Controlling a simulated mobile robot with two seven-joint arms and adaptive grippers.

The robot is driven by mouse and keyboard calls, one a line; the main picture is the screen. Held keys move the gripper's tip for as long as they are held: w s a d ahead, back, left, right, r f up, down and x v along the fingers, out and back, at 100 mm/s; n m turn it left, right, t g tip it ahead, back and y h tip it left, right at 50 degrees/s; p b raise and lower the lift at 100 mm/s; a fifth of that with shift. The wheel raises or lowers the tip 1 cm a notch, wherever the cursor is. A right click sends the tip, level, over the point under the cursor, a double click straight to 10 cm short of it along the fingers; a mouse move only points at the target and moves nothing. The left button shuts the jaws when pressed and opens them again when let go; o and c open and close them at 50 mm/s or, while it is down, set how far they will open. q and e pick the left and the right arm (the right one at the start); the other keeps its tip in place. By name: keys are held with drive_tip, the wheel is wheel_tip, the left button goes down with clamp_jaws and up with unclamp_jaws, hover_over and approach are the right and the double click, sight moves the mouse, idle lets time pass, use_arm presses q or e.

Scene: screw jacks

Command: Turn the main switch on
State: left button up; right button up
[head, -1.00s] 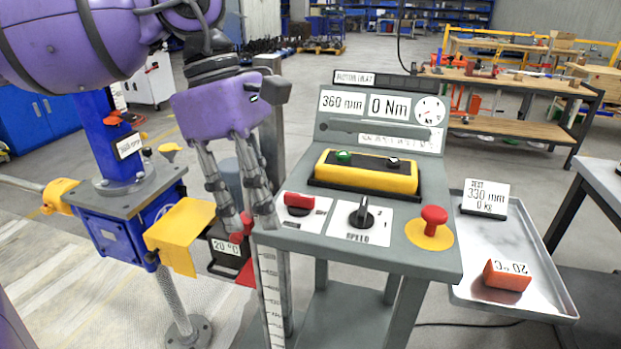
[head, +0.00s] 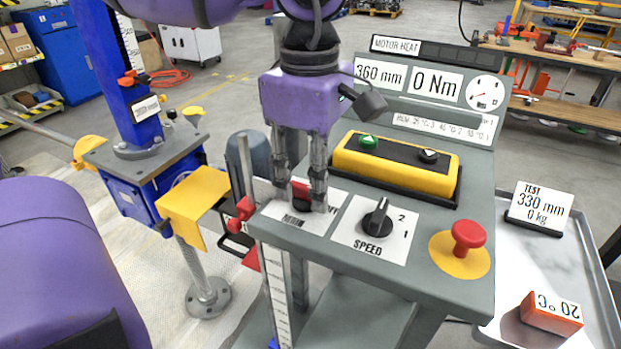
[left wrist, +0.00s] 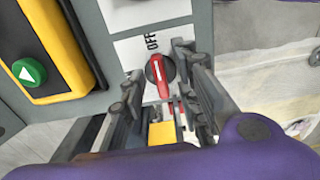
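The main switch (left wrist: 160,70) is a red handle on a round dark base, on a white plate marked OFF in the left wrist view. In the head view the red switch (head: 300,189) sits at the left front of the grey control panel (head: 395,262), partly hidden by my fingers. My left gripper (head: 299,200) points down over it. In the left wrist view its two fingers (left wrist: 161,72) are open, one on each side of the red handle, with gaps visible between. My right gripper is not in view.
The panel also has a black SPEED knob (head: 377,220), a red emergency button (head: 468,238) and a yellow box (head: 395,166) with a green button. A blue screw jack (head: 150,175) with a yellow plate (head: 193,205) stands left. A metal tray (head: 595,262) is at right.

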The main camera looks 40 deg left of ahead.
use_arm(q)
drive_tip(key=shift+f, duration=0.25)
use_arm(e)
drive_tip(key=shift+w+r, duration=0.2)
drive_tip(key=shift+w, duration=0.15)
use_arm(q)
drive_tip(key=shift+c, duration=0.3)
drive_tip(key=c, duration=0.6)
clamp_jaws()
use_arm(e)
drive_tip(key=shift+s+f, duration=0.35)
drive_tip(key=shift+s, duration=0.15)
